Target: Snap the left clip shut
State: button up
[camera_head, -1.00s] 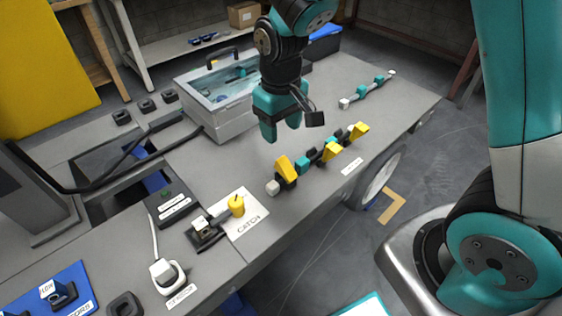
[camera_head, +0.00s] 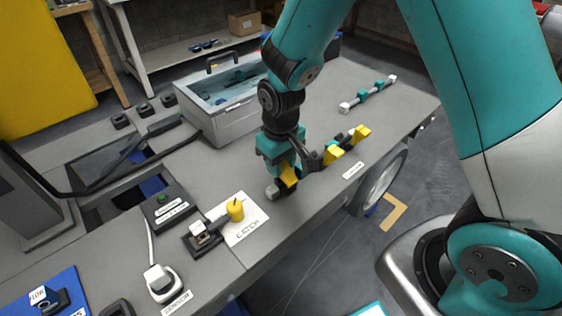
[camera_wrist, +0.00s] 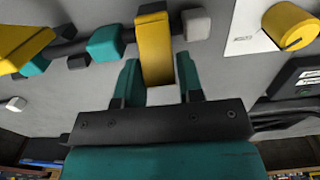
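The left clip, a yellow lever (camera_head: 289,174), stands near the grey left end of a dark rod on the bench. In the wrist view the yellow lever (camera_wrist: 155,48) is upright between my teal fingertips. My gripper (camera_head: 281,167) is low over it, pointing down. In the wrist view my gripper (camera_wrist: 160,82) is open, with one finger on each side of the lever; I cannot tell whether they touch it. My gripper hides part of the clip in the head view. Two other yellow clips, one in the middle (camera_head: 334,153) and one at right (camera_head: 361,133), are farther along.
A white catch card (camera_head: 246,228) with a yellow knob (camera_head: 235,210) lies to the left. A grey box (camera_head: 222,105) stands behind my gripper. A second rod (camera_head: 367,94) lies at the back right. The bench between is clear.

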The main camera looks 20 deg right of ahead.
jog(key=c, duration=0.4)
jog(key=g+p, duration=0.1)
jog(key=p, duration=0.1)
jog(key=shift+w+r+p, duration=0.15)
jog(key=shift+w+p, duration=0.05)
jog(key=shift+p, duration=0.15)
jog(key=shift+c, duration=0.2)
jog(key=shift+w+a+f+g+h+p, duration=0.2)
jog(key=shift+f+g+h+p, duration=0.3)
jog(key=shift+p, duration=0.45)
jog(key=shift+w+f+g, duration=0.1)
jog(key=shift+f+g, duration=0.15)
jog(key=shift+g, duration=0.25)
jog(key=o, duration=0.9)
